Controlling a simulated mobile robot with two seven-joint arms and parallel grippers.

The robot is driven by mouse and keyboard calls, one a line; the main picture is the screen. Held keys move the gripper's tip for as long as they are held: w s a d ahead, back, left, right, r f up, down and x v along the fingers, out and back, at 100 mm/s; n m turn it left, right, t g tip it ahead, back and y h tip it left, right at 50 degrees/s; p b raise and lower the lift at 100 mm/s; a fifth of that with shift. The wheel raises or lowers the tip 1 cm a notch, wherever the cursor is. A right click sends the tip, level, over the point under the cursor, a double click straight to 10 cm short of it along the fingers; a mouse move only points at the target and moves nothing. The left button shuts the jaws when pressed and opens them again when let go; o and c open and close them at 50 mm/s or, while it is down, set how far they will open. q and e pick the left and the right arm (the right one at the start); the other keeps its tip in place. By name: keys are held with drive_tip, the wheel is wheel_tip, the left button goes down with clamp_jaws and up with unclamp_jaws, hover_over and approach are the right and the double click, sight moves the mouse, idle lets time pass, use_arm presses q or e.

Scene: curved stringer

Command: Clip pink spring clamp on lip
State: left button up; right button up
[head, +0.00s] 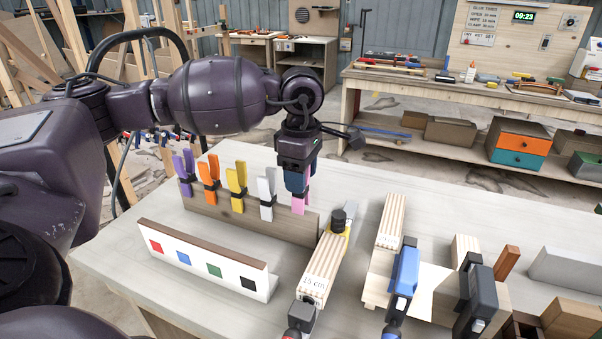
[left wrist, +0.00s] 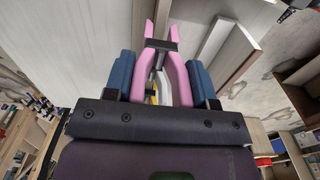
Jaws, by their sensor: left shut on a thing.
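The pink spring clamp (head: 298,205) is at the right end of the wooden rack board (head: 240,220). My left gripper (head: 297,188) points down over it, its blue fingers shut on the clamp. In the left wrist view the pink clamp (left wrist: 176,80) sits between the two blue fingers (left wrist: 160,82), with a dark band across it. I cannot tell whether it still touches the rack. A white panel (head: 205,262) with a brown top edge and coloured squares stands in front; I cannot tell whether this edge is the lip. My right gripper is not in view.
Purple (head: 184,172), orange (head: 208,182), yellow (head: 237,188) and white (head: 267,192) clamps stand along the rack, the white one closest to my gripper. Striped wood blocks (head: 322,268) and bar clamps (head: 404,275) crowd the right. Bare tabletop (head: 155,215) shows at left.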

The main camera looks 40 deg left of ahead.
use_arm(q)
drive_tip(key=shift+f, duration=0.45)
drive_tip(key=shift+f+b, duration=0.3)
drive_tip(key=shift+b, duration=0.05)
drive_tip(key=shift+f, duration=0.3)
drive_tip(key=shift+f, duration=0.15)
drive_tip(key=shift+f+b, duration=0.4)
drive_tip(key=shift+b, duration=0.05)
